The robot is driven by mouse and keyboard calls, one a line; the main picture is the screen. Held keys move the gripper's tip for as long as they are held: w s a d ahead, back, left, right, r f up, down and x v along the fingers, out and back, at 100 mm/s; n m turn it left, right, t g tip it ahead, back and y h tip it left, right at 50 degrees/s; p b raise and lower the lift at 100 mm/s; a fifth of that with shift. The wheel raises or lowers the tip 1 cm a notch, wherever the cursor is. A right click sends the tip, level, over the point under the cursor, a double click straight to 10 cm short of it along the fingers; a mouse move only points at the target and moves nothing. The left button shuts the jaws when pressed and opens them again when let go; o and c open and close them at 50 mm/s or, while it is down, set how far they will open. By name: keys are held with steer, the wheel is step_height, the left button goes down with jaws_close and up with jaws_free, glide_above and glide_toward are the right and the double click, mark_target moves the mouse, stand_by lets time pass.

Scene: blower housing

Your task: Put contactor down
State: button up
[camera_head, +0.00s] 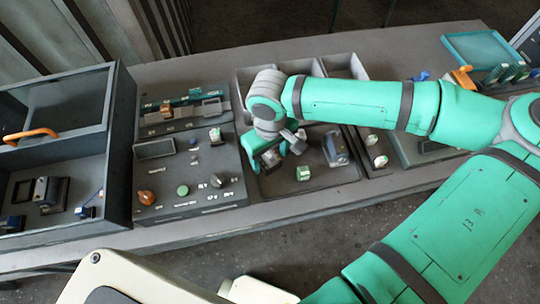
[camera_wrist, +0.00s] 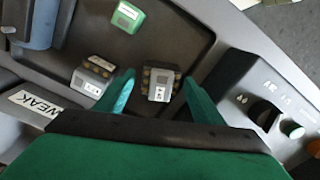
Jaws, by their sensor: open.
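A grey contactor (camera_wrist: 161,91) with brown terminals and a pale label lies between the fingertips in the wrist view. It appears to rest on the dark tray floor. My gripper (camera_wrist: 159,78) is open, with one teal finger on either side of it and visible gaps. In the head view my gripper (camera_head: 272,158) is low over the left part of the tray (camera_head: 325,183), and its wrist partly hides the block there. A second, similar grey block (camera_wrist: 92,76) sits to the left in the wrist view, near a label reading "WEAK" (camera_wrist: 36,103).
A green block (camera_head: 303,173) and a blue-grey part (camera_head: 336,147) lie in the same tray. A control panel (camera_head: 165,175) with knobs and buttons adjoins on the left. An open dark cabinet (camera_head: 118,150) stands further left.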

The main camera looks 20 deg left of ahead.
mark_target(270, 157)
step_height(270, 157, up, 12)
stand_by(0.5)
stand_by(0.5)
